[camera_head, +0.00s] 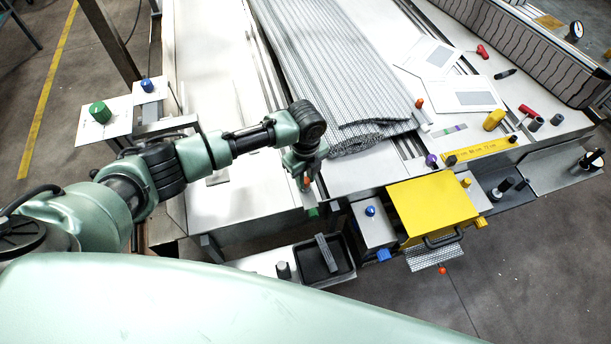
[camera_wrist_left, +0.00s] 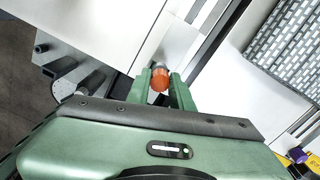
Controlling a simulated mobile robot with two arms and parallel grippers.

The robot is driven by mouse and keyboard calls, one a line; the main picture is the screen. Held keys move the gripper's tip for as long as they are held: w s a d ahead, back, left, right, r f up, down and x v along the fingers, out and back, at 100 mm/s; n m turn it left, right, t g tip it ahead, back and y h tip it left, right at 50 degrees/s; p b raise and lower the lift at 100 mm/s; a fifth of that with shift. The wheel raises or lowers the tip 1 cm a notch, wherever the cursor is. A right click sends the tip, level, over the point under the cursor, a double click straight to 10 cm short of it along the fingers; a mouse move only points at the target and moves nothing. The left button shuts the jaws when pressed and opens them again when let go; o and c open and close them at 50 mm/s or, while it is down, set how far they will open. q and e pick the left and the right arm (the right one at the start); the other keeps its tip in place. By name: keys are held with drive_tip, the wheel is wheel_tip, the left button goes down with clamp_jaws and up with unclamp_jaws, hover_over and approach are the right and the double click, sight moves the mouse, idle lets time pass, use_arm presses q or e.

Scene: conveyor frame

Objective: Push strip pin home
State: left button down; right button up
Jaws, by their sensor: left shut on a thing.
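My left gripper (camera_head: 307,187) is over the near edge of the white conveyor bed, left of the grey belt end. In the left wrist view its two green fingers (camera_wrist_left: 160,86) are shut on an orange-headed pin (camera_wrist_left: 159,77). The orange head also shows small at the gripper in the head view (camera_head: 306,181). The pin's lower part is hidden, so I cannot tell how deep it sits in anything. A second orange knob (camera_head: 419,103) stands at the belt's right edge, apart from the gripper. My right gripper is not in view.
The grey woven belt (camera_head: 330,65) lies right of my arm. A yellow box (camera_head: 432,208) with a black handle and a black tray (camera_head: 310,270) holding a grey bar are at the near edge. A green knob (camera_head: 100,112) stands at left. The bed's right side carries loose tools and cards.

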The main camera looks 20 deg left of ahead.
use_arm(q)
drive_tip(key=shift+f+b, duration=0.35)
drive_tip(key=shift+f, duration=0.3)
drive_tip(key=c, duration=1.2)
unclamp_jaws()
drive_tip(key=shift+o, duration=0.2)
wheel_tip(320, 180, up, 8)
drive_tip(key=shift+f+b, duration=0.1)
drive_tip(key=shift+b, duration=0.45)
drive_tip(key=shift+s+f, duration=0.1)
